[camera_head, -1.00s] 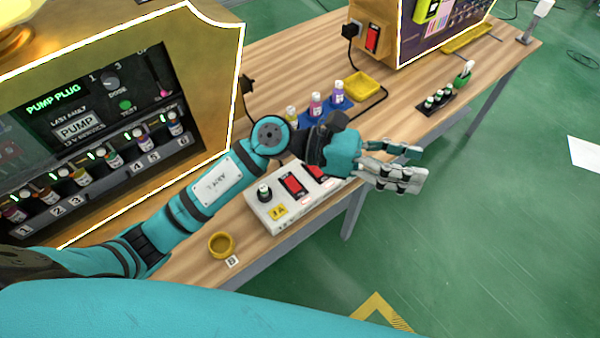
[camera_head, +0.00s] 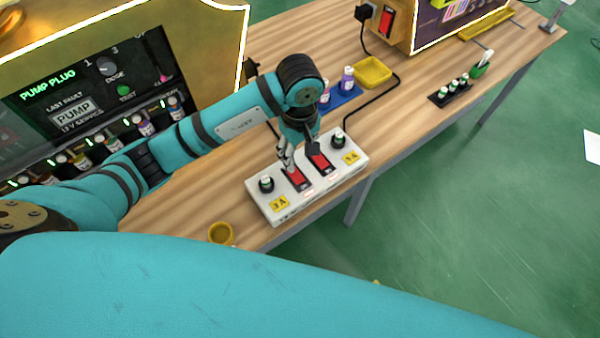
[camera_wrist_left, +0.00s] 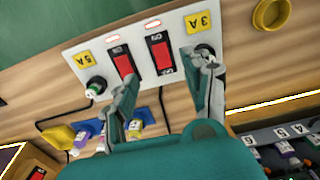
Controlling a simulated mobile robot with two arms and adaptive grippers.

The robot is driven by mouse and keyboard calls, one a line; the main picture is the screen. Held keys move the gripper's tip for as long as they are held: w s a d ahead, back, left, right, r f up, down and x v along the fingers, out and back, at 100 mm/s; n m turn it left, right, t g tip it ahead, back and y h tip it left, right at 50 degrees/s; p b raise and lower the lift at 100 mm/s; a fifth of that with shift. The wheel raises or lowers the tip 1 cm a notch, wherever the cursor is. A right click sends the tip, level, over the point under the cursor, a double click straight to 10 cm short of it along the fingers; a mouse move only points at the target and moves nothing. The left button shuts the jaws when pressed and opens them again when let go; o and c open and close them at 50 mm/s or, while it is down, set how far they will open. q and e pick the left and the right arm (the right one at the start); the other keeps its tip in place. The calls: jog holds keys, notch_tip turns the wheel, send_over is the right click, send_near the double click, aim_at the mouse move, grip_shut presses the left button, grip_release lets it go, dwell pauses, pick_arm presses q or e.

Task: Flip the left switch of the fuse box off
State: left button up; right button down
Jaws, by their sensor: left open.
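The white fuse box (camera_head: 282,213) lies on the wooden table, with two red rocker switches. The left switch (camera_head: 298,179) is on the 3A side; the right switch (camera_head: 321,163) is beside it. In the left wrist view the fuse box appears turned around, with the left switch (camera_wrist_left: 160,56) next to the 3A label and the right switch (camera_wrist_left: 124,66) left of it. My left gripper (camera_head: 298,153) points down over the fuse box, open and empty. In the wrist view its fingers (camera_wrist_left: 166,92) are spread apart below the left switch. Contact cannot be told. My right gripper is out of view.
Black knobs stand at both ends of the fuse box, one here (camera_head: 266,184). A yellow cup (camera_head: 221,233) stands at the near table edge. A yellow tray (camera_head: 373,72), small bottles (camera_head: 347,79) and a black cable lie behind. The pump machine (camera_head: 70,105) stands at left.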

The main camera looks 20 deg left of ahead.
aim_at(300, 180)
pick_arm(q)
notch_tip(300, 180, down, 11)
jog(key=shift+f+p, duration=0.1)
jog(key=shift+p, duration=0.55)
